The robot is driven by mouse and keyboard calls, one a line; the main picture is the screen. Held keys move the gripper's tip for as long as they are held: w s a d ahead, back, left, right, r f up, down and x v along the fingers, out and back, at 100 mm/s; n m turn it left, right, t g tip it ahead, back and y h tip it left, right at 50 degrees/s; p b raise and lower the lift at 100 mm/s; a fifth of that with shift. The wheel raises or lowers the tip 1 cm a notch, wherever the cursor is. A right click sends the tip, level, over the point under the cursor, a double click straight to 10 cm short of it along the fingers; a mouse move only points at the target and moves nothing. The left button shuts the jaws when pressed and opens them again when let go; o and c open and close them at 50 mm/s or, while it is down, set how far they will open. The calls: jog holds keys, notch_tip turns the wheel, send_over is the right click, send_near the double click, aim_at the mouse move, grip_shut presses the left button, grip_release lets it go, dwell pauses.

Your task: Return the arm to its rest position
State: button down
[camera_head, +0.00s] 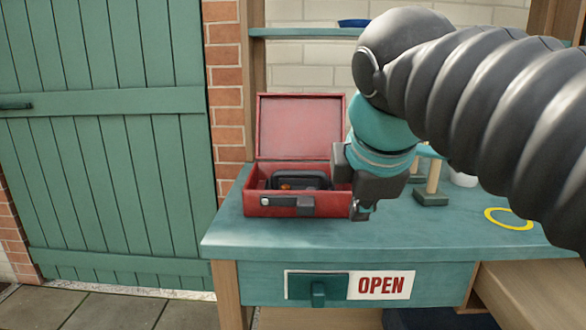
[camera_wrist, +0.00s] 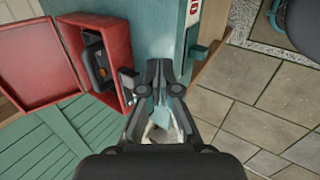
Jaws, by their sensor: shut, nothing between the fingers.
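My gripper (camera_head: 361,212) is at the right front corner of the open red toolbox, above the front part of the teal bench. In the wrist view my gripper (camera_wrist: 163,88) shows with its fingers together and nothing between them. My black ribbed arm comes in from the right and hides much of the bench's right side.
The red toolbox (camera_head: 258,205) stands on the teal bench (camera_head: 255,232) with its lid up and a dark item (camera_head: 300,180) inside. A yellow ring (camera_head: 509,226) lies at the right. The drawer below has an OPEN sign (camera_head: 381,285). A green door (camera_head: 105,150) is at left.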

jog(key=s+d+f+m, duration=0.2)
jog(key=f+m, duration=0.4)
jog(key=f, duration=0.2)
jog(key=s+d+f+m, duration=0.2)
jog(key=s+f+m, duration=0.1)
jog(key=f+m, duration=0.3)
jog(key=s+d+f+m+g, duration=0.1)
jog(key=s+d+f+m, duration=0.1)
jog(key=f+m, duration=0.4)
notch_tip(320, 180, down, 4)
jog(key=shift+s+d+r, duration=0.2)
jog(key=shift+s+d, duration=0.15)
jog(key=shift+s, duration=0.35)
